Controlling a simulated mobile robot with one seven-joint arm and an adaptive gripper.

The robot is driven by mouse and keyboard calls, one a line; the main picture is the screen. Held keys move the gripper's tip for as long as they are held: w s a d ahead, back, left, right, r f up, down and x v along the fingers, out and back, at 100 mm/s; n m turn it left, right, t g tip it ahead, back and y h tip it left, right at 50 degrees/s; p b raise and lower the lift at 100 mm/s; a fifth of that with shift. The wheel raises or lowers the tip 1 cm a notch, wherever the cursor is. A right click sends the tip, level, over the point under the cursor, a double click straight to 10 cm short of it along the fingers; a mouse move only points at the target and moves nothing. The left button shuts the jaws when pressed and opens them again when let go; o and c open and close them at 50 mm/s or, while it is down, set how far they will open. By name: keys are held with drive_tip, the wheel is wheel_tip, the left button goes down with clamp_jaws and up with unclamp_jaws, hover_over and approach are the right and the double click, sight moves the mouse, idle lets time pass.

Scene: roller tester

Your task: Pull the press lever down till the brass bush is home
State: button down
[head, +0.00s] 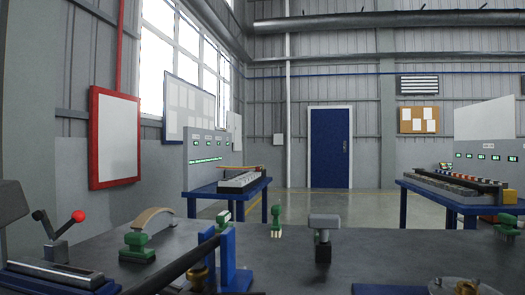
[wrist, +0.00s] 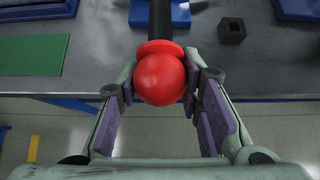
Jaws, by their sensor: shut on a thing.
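The press (head: 228,260) stands at the near edge of the bench in the head view, with blue uprights. Its black lever (head: 190,262) slopes down from the uprights toward the bottom left of the picture. The brass bush (head: 198,274) shows below the lever, partly hidden; how far it is seated cannot be told. In the wrist view the lever's black rod (wrist: 160,20) ends in a red ball knob (wrist: 160,80). My gripper (wrist: 160,88) is shut on this knob, with one purple-padded finger at each side. The head view does not show my gripper.
A toggle with a red knob (head: 78,216) stands at the left of the bench (head: 285,262). Green-handled tools and a grey-topped stand (head: 323,236) are further back. A green mat (wrist: 33,55) and a dark square block (wrist: 231,30) flank the lever in the wrist view.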

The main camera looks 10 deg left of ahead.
drive_tip(key=shift+s+f+b, duration=0.15)
drive_tip(key=shift+f+b, duration=0.9)
drive_tip(key=shift+f, duration=0.55)
drive_tip(key=c, duration=1.3)
unclamp_jaws()
drive_tip(key=shift+a, duration=0.1)
drive_tip(key=o, duration=0.5)
drive_tip(key=shift+r, duration=0.1)
drive_tip(key=shift+d+r, duration=0.1)
drive_tip(key=shift+d, duration=0.1)
